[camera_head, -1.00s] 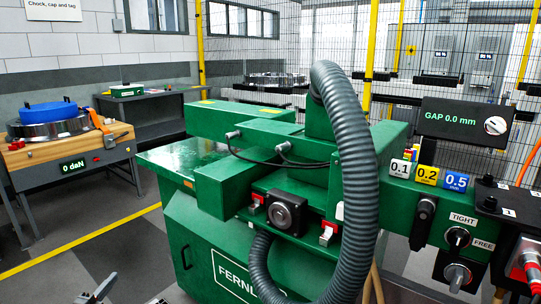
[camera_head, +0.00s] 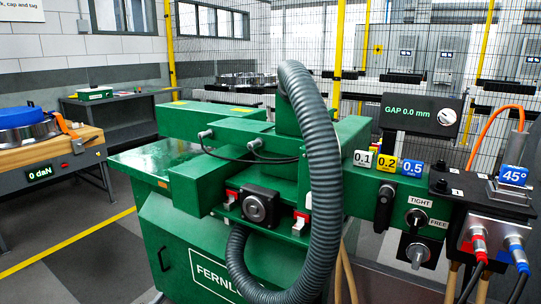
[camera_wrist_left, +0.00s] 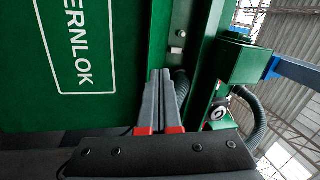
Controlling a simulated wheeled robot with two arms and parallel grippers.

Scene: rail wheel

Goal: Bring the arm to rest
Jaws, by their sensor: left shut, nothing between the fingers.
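My left gripper (camera_wrist_left: 160,76) shows in the left wrist view as two grey fingers with red bases, lying side by side and shut with nothing between them. I cannot tell the exact distance to the machine. In the head view only a small piece at the bottom edge, left of centre, may belong to this gripper. My right gripper is in neither view.
The green machine (camera_head: 165,235) fills the middle, with a thick grey hose (camera_head: 322,160) arching in front. Its right side carries knobs, a gap display (camera_head: 420,115) and red and blue connectors. A wooden-topped bench (camera_head: 60,152) stands left. Floor between is clear.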

